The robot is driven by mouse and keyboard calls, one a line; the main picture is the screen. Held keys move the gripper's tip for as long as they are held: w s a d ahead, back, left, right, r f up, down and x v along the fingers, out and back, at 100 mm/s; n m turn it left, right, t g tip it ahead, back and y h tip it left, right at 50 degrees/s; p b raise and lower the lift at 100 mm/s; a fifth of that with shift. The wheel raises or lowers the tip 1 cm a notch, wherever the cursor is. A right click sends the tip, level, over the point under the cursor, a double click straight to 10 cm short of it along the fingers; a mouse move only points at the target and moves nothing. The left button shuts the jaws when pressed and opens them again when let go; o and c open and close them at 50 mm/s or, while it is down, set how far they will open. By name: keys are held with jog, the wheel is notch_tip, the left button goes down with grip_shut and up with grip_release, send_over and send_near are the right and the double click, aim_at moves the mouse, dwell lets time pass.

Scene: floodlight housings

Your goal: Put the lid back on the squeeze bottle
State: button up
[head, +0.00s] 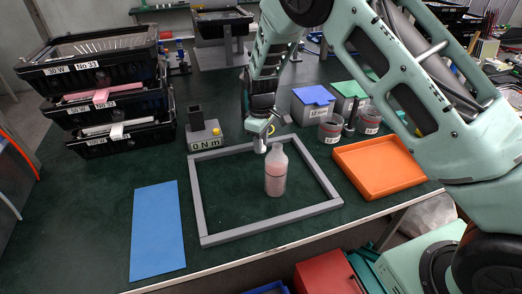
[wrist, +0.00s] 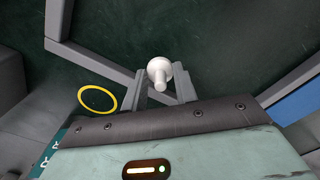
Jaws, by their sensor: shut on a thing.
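The squeeze bottle (head: 276,175) stands upright inside the grey frame on the green table in the head view. It is translucent, with pinkish contents and a narrow pale neck. My gripper (head: 261,146) points down just left of the bottle's top in that view. The wrist view shows my gripper (wrist: 160,82) with a white lid (wrist: 158,70) between the fingertips, its round base away from me and its narrow spout toward the palm. The lid is small and hard to make out in the head view. I cannot make out the bottle separately in the wrist view.
The grey frame (head: 222,240) surrounds the bottle. An orange tray (head: 378,166) lies right, a blue sheet (head: 158,230) left. A torque block (head: 205,136), lidded boxes (head: 313,103) and cups (head: 331,130) stand behind. Stacked black crates (head: 95,100) stand at the left.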

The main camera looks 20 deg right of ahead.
notch_tip(320, 180, up, 8)
jog(key=s+p, duration=0.1)
jog(key=p, duration=0.1)
jog(key=n+p, duration=1)
jog(key=p, duration=0.7)
send_near(278, 146)
jog(key=shift+n, duration=0.3)
jog(key=shift+w+f+b, duration=0.1)
jog(key=shift+f+b, duration=2.25)
jog(key=shift+f, duration=0.65)
jog(key=shift+f, duration=0.15)
jog(key=o, duration=1.5)
notch_tip(278, 146, up, 7)
jog(key=p, duration=0.6)
